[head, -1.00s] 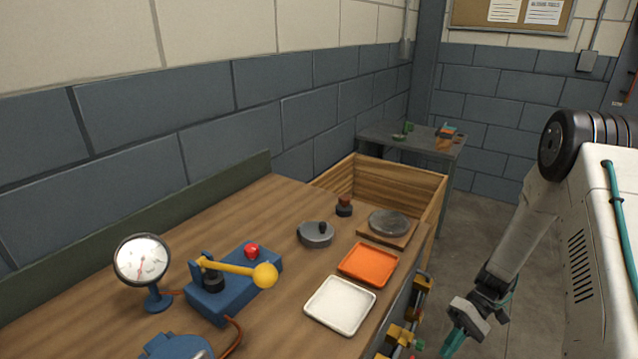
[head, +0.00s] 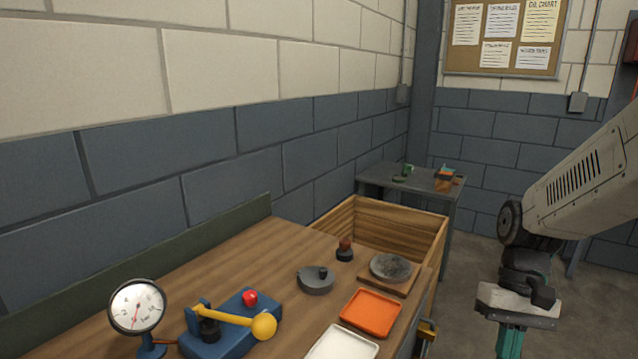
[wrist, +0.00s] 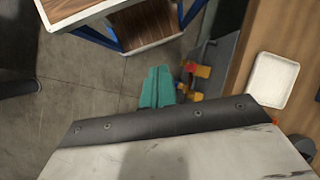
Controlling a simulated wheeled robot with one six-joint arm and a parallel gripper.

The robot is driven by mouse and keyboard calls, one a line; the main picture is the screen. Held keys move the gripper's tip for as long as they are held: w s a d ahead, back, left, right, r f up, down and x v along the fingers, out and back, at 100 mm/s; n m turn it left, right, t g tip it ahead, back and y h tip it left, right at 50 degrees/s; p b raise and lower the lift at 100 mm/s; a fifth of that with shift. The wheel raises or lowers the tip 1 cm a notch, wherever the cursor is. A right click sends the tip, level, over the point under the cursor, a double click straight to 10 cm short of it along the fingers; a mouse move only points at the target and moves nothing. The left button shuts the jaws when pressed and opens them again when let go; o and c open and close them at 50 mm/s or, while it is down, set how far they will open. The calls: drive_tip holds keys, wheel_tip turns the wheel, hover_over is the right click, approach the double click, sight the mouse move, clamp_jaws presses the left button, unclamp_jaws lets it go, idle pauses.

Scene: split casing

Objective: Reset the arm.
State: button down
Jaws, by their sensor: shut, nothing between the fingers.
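My gripper (head: 509,343) hangs below my wrist at the lower right of the head view, its teal fingers pointing down and cut off by the bottom edge. It is to the right of the wooden bench (head: 240,262), over the floor. In the wrist view the teal fingers (wrist: 158,88) lie together, with nothing held. My wrist body fills the bottom of that view.
A wooden crate (head: 420,227) and grey table (head: 385,178) stand beyond. Open floor lies right.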

drive_tip(key=s+a+r+n+t+h, duration=0.1)
drive_tip(key=s+a+r+t+h, duration=0.1)
drive_tip(key=s+r+t, duration=0.4)
drive_tip(key=shift+s+a+r, duration=0.35)
drive_tip(key=shift+s+r, duration=1.7)
drive_tip(key=shift+r, duration=0.4)
